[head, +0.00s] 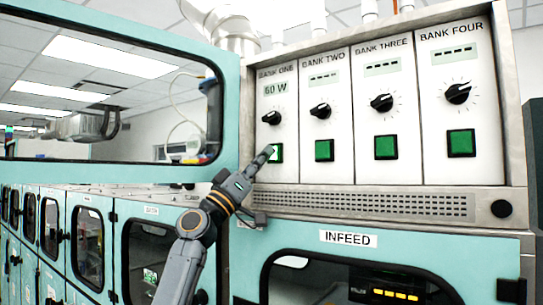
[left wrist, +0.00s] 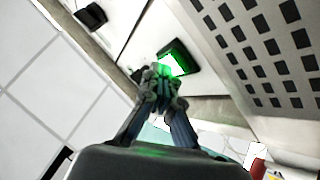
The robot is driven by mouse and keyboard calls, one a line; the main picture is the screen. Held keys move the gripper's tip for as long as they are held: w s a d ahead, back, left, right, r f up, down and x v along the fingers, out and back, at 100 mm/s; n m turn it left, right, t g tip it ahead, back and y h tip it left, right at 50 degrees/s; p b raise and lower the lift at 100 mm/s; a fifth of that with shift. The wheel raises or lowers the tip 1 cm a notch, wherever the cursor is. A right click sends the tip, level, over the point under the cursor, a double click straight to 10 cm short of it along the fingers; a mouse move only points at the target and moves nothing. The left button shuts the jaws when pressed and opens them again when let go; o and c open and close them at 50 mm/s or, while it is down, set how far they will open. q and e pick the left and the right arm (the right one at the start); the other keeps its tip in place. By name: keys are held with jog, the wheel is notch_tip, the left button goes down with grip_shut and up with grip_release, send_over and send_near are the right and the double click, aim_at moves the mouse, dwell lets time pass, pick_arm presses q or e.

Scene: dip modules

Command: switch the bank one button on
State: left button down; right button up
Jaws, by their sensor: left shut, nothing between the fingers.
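The bank one button (head: 277,153) is a green square on the leftmost panel, under a black knob. In the head view its left part looks bright white and the fingertips overlap its lower left edge. The bank one display (head: 275,89) reads 60 W. My left gripper (head: 266,155) is shut and empty, its tips at the button. The left wrist view shows the button (left wrist: 176,58) glowing bright green and white just beyond the closed fingertips (left wrist: 160,72). I cannot tell whether they touch it. My right gripper is not in view.
Bank two (head: 324,150), bank three (head: 386,147) and bank four (head: 461,143) have dark green buttons, and their displays show dashes. A perforated grille (head: 370,205) runs below the panels. A teal framed window (head: 228,100) stands close at the left.

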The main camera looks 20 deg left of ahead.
pick_arm(q)
jog(key=shift+f, duration=0.1)
jog(key=s, duration=0.1)
jog(key=s+a, duration=0.1)
jog(key=s, duration=0.1)
jog(key=s+a+b, duration=0.1)
jog(key=s, duration=0.1)
jog(key=shift+s, duration=0.2)
dwell(1.5)
